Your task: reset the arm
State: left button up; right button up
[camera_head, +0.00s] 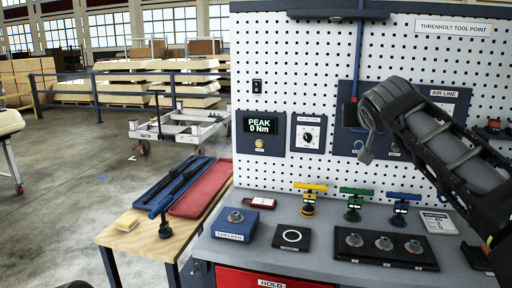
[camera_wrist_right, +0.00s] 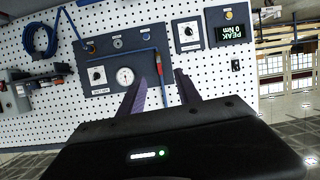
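My right arm (camera_head: 445,140) comes in from the right in the head view, raised in front of the pegboard, with its wrist end before the air line panel (camera_head: 438,104). In the right wrist view my right gripper (camera_wrist_right: 162,76) has its two dark fingers apart, with nothing visible held between them. A red-tipped blue line (camera_wrist_right: 157,66) shows behind the fingers; I cannot tell how close it is. The fingertips are not clear in the head view. My left gripper is not in view.
A grey bench (camera_head: 330,268) below holds a blue checker block (camera_head: 235,224), a black tray (camera_head: 385,262) with round pieces, and yellow, green and blue T-handled tools (camera_head: 310,198). A wooden side table (camera_head: 135,240) carries blue and red trays. Open floor lies at left.

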jog(key=w+a+f+n+y, duration=0.4)
jog(key=a+f+n+y, duration=0.15)
jog(key=a+f, duration=0.95)
jog(key=s+a+f+g+y, duration=0.1)
jog(key=s+a+f+g, duration=0.15)
jog(key=f, duration=1.05)
jog(key=s+a+f+g+y, duration=0.2)
jog(key=s+a+f, duration=0.15)
jog(key=f, duration=0.95)
jog(key=s+d+f+m+g, duration=0.1)
jog(key=s+f+g, duration=0.1)
jog(key=s+f, duration=0.75)
jog(key=s+f+m+g, duration=0.15)
jog(key=s+f, duration=0.45)
jog(key=f, duration=0.7)
jog(key=s+d+f+m+g, duration=0.1)
jog(key=s+f, duration=0.2)
jog(key=s, duration=0.4)
jog(key=s+d+f+m+g, duration=0.1)
jog(key=s+f+g, duration=0.1)
jog(key=s+f, duration=0.2)
jog(key=s+d+f+g+h, duration=0.1)
jog(key=s+f, duration=0.3)
jog(key=s, duration=0.6)
jog(key=shift+s+m+g, duration=0.15)
jog(key=shift+m+g, duration=0.25)
jog(key=shift+g, duration=0.1)
